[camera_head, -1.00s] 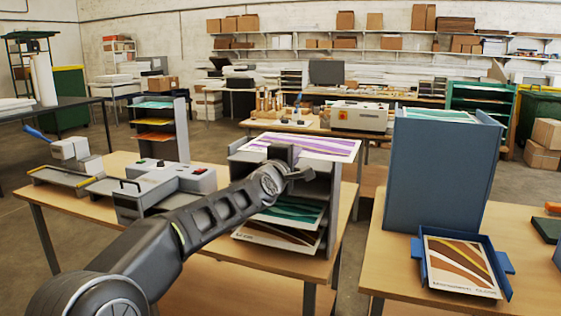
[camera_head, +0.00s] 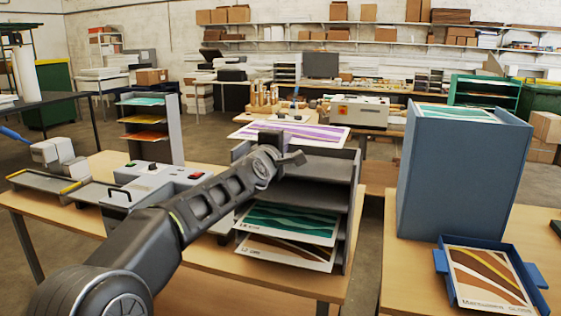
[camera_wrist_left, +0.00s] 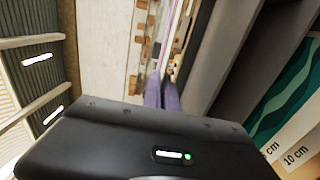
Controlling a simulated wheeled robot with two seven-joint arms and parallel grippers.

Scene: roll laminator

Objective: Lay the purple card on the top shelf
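The purple card (camera_head: 318,136), white with purple wavy stripes, lies roughly flat at the height of the grey rack's top. My left gripper (camera_head: 272,142) is shut on its near edge. In the left wrist view the card (camera_wrist_left: 168,50) shows nearly edge-on, running from the fingertips (camera_wrist_left: 162,97). The grey rack (camera_head: 357,200) stands open toward me on the table, right of and below the gripper. Its top shelf (camera_head: 325,167) looks bare where visible. A teal card (camera_head: 290,222) and a brown card (camera_head: 285,253) lie lower down. I cannot tell whether the purple card touches the rack. My right gripper is out of view.
A grey laminator (camera_head: 165,180) stands left of the rack, partly behind my left arm. A tall blue cabinet (camera_head: 460,165) stands to the right, with a blue tray (camera_head: 447,270) holding a brown card before it. A gap separates the two tables.

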